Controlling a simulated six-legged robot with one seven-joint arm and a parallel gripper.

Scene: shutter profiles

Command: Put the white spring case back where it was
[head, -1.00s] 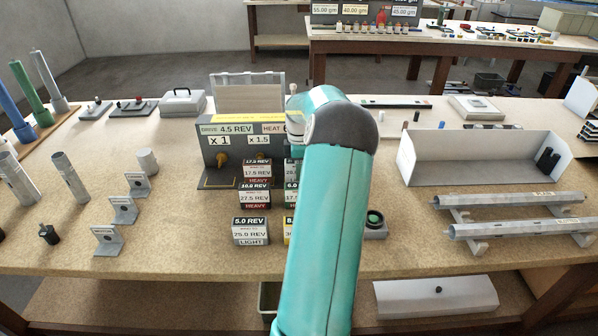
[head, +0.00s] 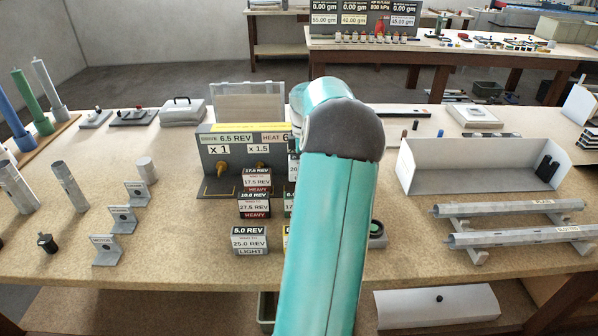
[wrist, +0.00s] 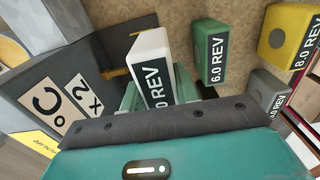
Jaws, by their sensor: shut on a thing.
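The white spring case (wrist: 154,62), its black label ending in "0 REV", is between the green fingers of my gripper (wrist: 158,90) in the wrist view. My gripper is shut on it. The case is beside a dark panel (wrist: 65,75) with "°C" and "x 2" tags; whether it touches the panel I cannot tell. A green 6.0 REV case (wrist: 210,50) stands to its right, apart from it. In the head view my teal arm hides the gripper and the held case.
A yellow 8.0 REV case (wrist: 283,35) and a grey case (wrist: 268,88) are right of my gripper. In the head view, several labelled cases, including a 5.0 REV case (head: 249,241), stand in front of the drive panel (head: 215,150). A white open tray (head: 425,180) is at right.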

